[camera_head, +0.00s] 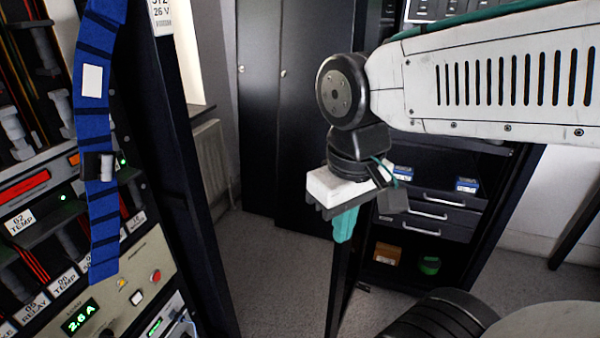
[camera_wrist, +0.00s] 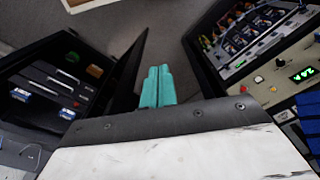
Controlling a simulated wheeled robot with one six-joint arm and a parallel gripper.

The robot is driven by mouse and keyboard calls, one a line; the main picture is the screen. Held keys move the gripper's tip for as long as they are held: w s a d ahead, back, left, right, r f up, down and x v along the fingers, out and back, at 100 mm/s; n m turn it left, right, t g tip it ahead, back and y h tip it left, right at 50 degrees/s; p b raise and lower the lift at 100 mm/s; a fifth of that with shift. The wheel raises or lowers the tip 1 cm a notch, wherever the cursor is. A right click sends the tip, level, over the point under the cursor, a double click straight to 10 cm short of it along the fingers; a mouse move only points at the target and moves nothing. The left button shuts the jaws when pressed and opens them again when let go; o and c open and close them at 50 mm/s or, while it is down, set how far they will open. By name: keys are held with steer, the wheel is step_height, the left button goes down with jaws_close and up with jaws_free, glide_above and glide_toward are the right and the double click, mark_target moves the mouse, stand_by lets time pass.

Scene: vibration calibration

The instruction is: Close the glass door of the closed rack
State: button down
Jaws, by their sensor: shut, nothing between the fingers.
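My gripper (camera_head: 344,232) has teal fingers pressed together, pointing down and empty; in the wrist view the fingers (camera_wrist: 158,85) show side by side. Behind it in the head view is a dark rack (camera_head: 425,228) with drawers, its front open to view. A thin dark upright panel (camera_head: 341,285), seen nearly edge-on, stands just below my fingers and looks like this rack's open door. It also shows in the wrist view (camera_wrist: 126,88), left of the fingers. I cannot tell whether it is glass, or whether my fingers touch it. My arm hides the rack's upper part.
Tall dark cabinets (camera_head: 285,110) and a radiator (camera_head: 211,160) stand behind. Grey floor (camera_head: 270,265) is clear between the racks.

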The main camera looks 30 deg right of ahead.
steer(key=w+d+m+g+h, duration=0.15)
steer(key=w+m+h, duration=0.35)
steer(key=w, duration=0.9)
steer(key=w+d+m+g+h, duration=0.15)
steer(key=w+m, duration=0.55)
steer(key=w, duration=0.7)
steer(key=s+d+f+m, duration=0.1)
steer(key=s+d+f, duration=0.4)
steer(key=d+f, duration=0.3)
steer(key=shift+s+d+f, duration=0.25)
steer(key=shift+s+f, duration=0.1)
steer(key=shift+f, duration=0.1)
steer(key=shift+h, duration=0.25)
